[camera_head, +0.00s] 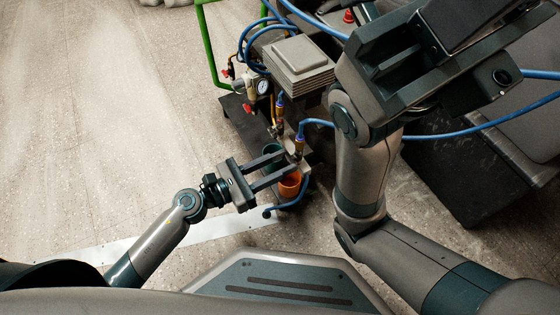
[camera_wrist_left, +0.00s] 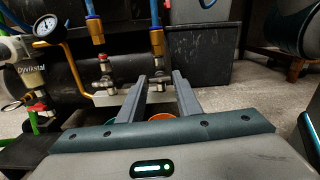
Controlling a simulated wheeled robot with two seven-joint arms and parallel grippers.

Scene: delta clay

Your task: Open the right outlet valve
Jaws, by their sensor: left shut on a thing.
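The right outlet valve (camera_head: 298,148) sits under a blue-collared hose fitting on the compressor's front. It also shows in the left wrist view (camera_wrist_left: 159,74), just beyond the fingertips. My left gripper (camera_head: 288,163) reaches it from the left, its two fingers close on either side of its lower part; in the left wrist view the fingers (camera_wrist_left: 160,77) are shut on the valve's handle, which they mostly hide. The left outlet valve (camera_wrist_left: 107,80), with a red part on top, stands beside it. My right gripper (camera_head: 435,50) is close to the head camera at upper right; its fingertips are not clear.
An orange cup (camera_head: 290,185) and a teal cup (camera_head: 271,149) stand below the outlets. A pressure gauge (camera_head: 262,86) and red knobs are at the left. Blue hoses (camera_head: 462,128) loop behind and right. A green frame (camera_head: 208,45) rises at the back. The floor at left is clear.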

